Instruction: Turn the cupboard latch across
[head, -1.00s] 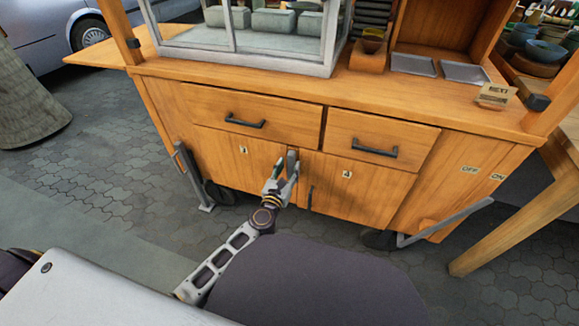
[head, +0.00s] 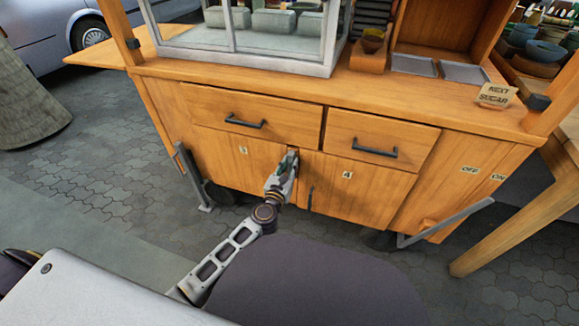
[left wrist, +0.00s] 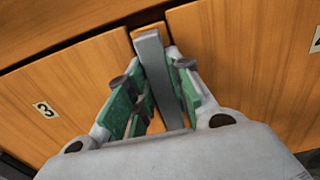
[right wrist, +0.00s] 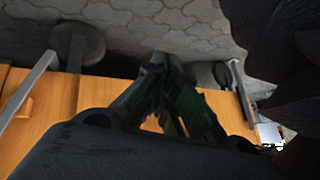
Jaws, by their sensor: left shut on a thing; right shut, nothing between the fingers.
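The cupboard latch (left wrist: 152,62) is a grey bar standing upright at the seam between door 3 (head: 228,152) and door 4 (head: 375,190). My left gripper (head: 289,165) is shut on the latch, with its green-padded fingers on either side of it in the left wrist view. The latch's lower part is hidden by the gripper. My right gripper (right wrist: 168,72) shows only in its own wrist view, dark, shut and empty, above the wooden surface seen there.
Two drawers with dark handles (head: 246,122) are above the doors. Door 4 has a dark handle (head: 310,198) close to the latch. Grey metal bars (head: 192,175) (head: 445,222) stand out at both sides of the cart. Paved ground (head: 90,180) is open on the left.

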